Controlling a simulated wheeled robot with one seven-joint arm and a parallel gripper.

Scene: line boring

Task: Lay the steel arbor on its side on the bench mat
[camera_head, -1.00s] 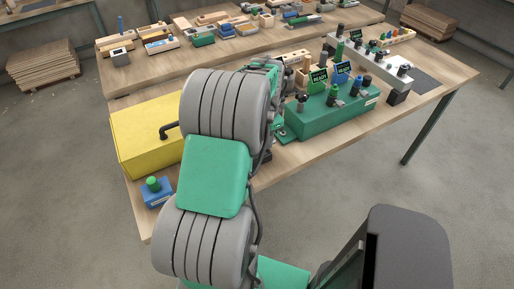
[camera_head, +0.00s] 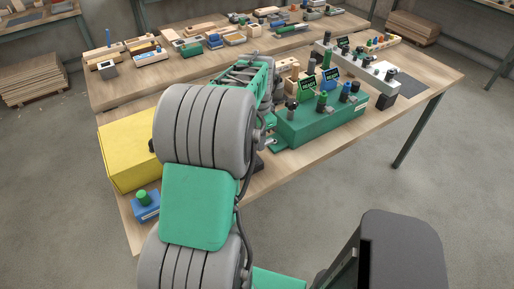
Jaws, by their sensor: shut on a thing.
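My arm fills the left middle of the view and reaches over the bench (camera_head: 280,175). Its far end, with green and grey wrist parts, shows above the big grey joint. My gripper's fingertips are hidden behind my own arm, and so is anything between them. I cannot make out the steel arbor. A dark grey mat (camera_head: 412,87) lies flat on the bench near its right end, and the part that shows is bare.
A green fixture block (camera_head: 315,124) with several knobs and two small displays stands right of my wrist. A long grey block (camera_head: 358,67) stands behind it. A yellow box (camera_head: 127,158) and a blue button box (camera_head: 146,207) are at the left. The bench's front right is clear.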

